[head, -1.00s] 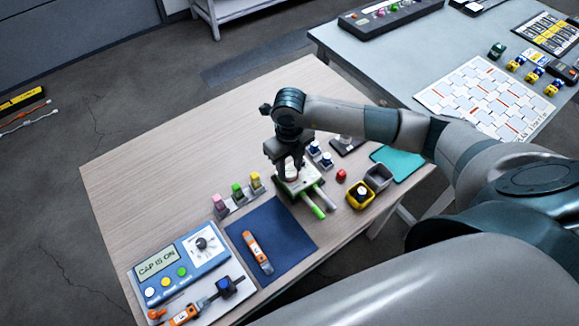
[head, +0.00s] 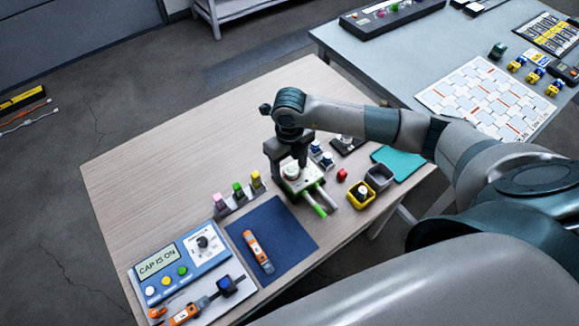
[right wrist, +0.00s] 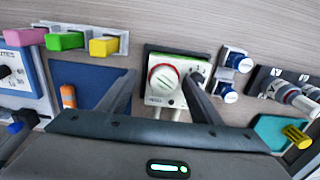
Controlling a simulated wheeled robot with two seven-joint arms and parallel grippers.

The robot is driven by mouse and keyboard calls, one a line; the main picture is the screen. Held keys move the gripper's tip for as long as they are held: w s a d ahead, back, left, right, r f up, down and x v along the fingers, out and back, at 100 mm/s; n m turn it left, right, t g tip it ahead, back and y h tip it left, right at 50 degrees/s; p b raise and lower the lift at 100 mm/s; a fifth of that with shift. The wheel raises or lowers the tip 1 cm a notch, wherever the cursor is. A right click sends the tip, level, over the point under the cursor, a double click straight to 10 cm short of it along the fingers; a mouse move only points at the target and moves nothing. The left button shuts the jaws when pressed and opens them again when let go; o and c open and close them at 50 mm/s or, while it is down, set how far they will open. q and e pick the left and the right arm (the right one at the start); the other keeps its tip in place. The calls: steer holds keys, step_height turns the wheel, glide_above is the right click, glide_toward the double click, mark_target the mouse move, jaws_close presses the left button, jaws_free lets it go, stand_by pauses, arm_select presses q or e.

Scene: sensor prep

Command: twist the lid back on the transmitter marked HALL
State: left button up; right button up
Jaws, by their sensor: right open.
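The transmitter (head: 303,183) is a pale box with a green edge on the table; it also shows in the right wrist view (right wrist: 182,67). Its round whitish lid (head: 291,171) sits on top. Small lettering on the box is too small to read surely. My right gripper (head: 289,164) is open above the lid. In the right wrist view its fingers (right wrist: 161,76) stand apart either side of the lid. My left gripper is not in view.
A blue box (head: 180,265) displays "CAP IS ON". Pink, green and yellow blocks (head: 238,190) stand in a rack left of the transmitter. The table's back left is clear.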

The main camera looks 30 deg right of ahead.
steer(key=shift+d+r, duration=0.3)
steer(key=shift+r, duration=0.1)
stand_by(0.3)
steer(key=shift+a+r+p, duration=0.1)
steer(key=shift+r+p, duration=0.1)
steer(key=shift+p, duration=0.15)
steer(key=shift+r+p, duration=1.65)
steer(key=shift+r, duration=1.35)
